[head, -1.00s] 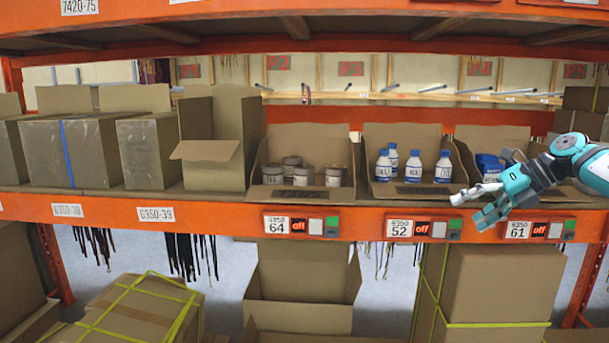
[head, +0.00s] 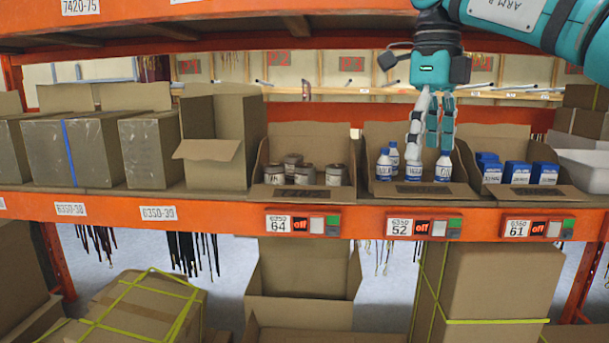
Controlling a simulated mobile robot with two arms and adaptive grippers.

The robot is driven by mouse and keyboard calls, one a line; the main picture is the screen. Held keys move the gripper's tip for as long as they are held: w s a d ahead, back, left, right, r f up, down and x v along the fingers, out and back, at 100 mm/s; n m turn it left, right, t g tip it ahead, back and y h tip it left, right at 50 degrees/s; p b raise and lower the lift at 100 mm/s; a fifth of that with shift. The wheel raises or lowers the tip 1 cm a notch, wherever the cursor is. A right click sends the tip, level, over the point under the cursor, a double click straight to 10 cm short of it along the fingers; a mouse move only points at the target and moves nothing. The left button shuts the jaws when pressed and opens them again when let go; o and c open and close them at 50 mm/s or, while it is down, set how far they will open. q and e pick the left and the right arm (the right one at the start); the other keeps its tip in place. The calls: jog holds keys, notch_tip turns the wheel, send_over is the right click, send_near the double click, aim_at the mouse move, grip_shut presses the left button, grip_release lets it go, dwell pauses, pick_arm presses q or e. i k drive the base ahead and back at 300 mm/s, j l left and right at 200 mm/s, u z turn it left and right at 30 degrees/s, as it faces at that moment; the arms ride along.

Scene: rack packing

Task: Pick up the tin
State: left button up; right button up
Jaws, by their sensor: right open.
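Several grey tins (head: 304,174) stand in an open cardboard box (head: 312,132) on the shelf, above the label 64. My right gripper (head: 431,150) points down over the neighbouring box (head: 380,131), which holds white bottles with blue caps (head: 385,165). Its fingers are open and hang in front of the bottles, covering part of them. I cannot tell whether they touch a bottle. The gripper is to the right of the tins and apart from them. My left gripper is not in view.
Blue-and-white packs (head: 516,173) fill the box to the right, with a white bin (head: 583,165) beyond. A tall open carton (head: 213,140) stands left of the tins. The orange shelf beam (head: 200,211) runs along the front, and another shelf (head: 250,28) is overhead.

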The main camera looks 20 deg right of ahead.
aim_at(306, 173)
jog(key=i, duration=1.45)
